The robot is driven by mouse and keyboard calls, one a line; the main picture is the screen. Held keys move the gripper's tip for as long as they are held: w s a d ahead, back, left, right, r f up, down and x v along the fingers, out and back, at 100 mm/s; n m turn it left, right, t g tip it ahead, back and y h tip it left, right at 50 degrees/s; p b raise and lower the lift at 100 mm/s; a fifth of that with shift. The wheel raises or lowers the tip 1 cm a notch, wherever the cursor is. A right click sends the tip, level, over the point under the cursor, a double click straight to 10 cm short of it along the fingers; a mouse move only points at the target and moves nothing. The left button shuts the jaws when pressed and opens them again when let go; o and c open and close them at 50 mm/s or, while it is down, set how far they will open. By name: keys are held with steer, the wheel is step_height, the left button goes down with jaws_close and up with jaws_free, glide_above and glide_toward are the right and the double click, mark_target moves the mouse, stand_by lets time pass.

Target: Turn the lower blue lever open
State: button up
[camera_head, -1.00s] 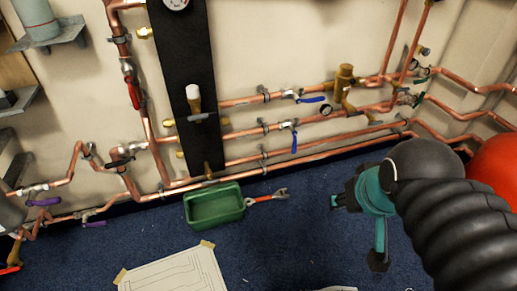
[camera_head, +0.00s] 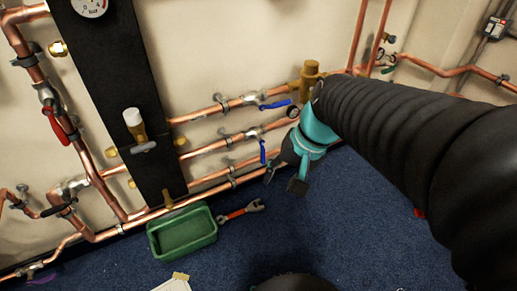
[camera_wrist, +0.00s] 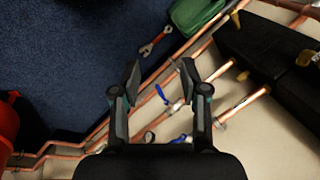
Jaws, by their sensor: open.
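The lower blue lever (camera_head: 262,152) hangs down, across its copper pipe, on the middle pipe run. The upper blue lever (camera_head: 276,104) lies roughly along the pipe above it. My gripper (camera_head: 284,180) points down at the wall just right of and below the lower lever, its fingers spread and empty. In the wrist view, the lower blue lever (camera_wrist: 161,94) shows in the gap between the two fingers (camera_wrist: 160,72), beyond them, with no contact visible. The upper lever (camera_wrist: 180,138) shows partly, close to my gripper body.
A green tray (camera_head: 182,232) and a red-handled wrench (camera_head: 241,211) lie on the blue carpet. A black panel with a gauge (camera_head: 115,95) stands left of the levers. A brass valve (camera_head: 310,78) is close to my arm. A red lever (camera_head: 61,124) is at left.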

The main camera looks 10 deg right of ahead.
steer(key=w+f+m+g+y+b, duration=0.2)
steer(key=w+f+m+y, duration=0.25)
steer(key=w+f, duration=0.2)
steer(key=m+t+y+b, duration=0.6)
steer(key=m+t, duration=0.6)
steer(key=m, duration=0.5)
glide_toward(263, 155)
steer(key=x, duration=0.7)
steer(key=f+x, duration=0.1)
steer(key=x, duration=0.2)
steer(key=shift+w+d+f+b, duration=0.1)
steer(key=shift+w+b, duration=0.2)
steer(key=shift+w, duration=0.15)
jaws_close()
